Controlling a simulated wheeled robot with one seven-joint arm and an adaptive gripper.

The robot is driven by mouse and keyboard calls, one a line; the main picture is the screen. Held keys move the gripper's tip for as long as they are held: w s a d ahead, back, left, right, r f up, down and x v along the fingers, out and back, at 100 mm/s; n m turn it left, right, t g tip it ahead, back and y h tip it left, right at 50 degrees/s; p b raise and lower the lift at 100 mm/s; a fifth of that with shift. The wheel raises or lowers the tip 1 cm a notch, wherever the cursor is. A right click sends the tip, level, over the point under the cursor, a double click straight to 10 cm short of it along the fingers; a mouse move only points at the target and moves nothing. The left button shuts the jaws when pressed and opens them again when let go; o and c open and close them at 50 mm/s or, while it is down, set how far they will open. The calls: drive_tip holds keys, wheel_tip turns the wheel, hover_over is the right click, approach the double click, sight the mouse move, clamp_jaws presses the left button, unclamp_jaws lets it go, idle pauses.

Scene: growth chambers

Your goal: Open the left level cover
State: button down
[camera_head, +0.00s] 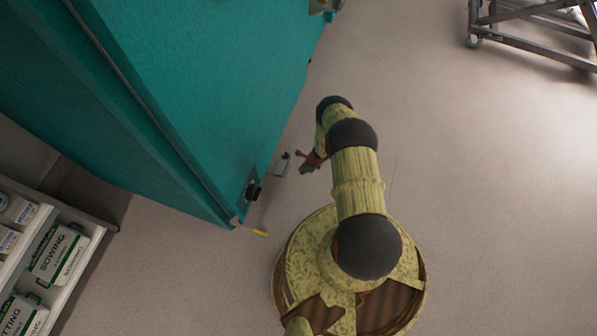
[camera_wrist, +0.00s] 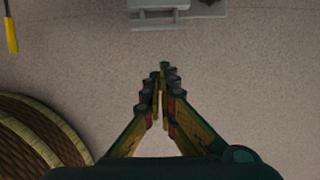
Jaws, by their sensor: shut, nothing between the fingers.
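A teal chamber (camera_head: 210,90) fills the left of the head view. Low on its right-hand face are a small grey bracket-like part (camera_head: 282,164) and a dark round fitting on a plate (camera_head: 252,190). I cannot tell for certain which is the left level cover. In the wrist view a grey stepped part (camera_wrist: 158,14) is at the top edge, cut off, with a plate with a dark piece (camera_wrist: 207,6) right of it. My gripper (camera_head: 304,161) is near the grey part, to its right. In the wrist view its fingers (camera_wrist: 160,75) are together and empty, below the grey part and apart from it.
A thin yellow-handled piece (camera_head: 260,232) juts out by the chamber's lower corner; it also shows in the wrist view (camera_wrist: 11,36). A shelf (camera_head: 88,240) with labelled boxes stands lower left. A metal cart (camera_head: 530,18) is upper right. The floor to the right is clear.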

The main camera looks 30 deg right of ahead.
sight(283, 169)
drive_tip(key=b+x, duration=0.5)
drive_tip(key=x, duration=0.4)
drive_tip(key=shift+w+a+r, duration=0.25)
drive_tip(key=shift+w+r, duration=0.05)
drive_tip(key=shift+r, duration=0.25)
drive_tip(key=shift+w+a+r, duration=0.25)
drive_tip(key=shift+w+r, duration=0.05)
drive_tip(key=shift+r, duration=0.25)
drive_tip(key=shift+w+a+r, duration=0.25)
drive_tip(key=shift+r, duration=0.3)
drive_tip(key=shift+r, duration=0.2)
drive_tip(key=shift+r+p, duration=0.15)
drive_tip(key=shift+p, duration=0.7)
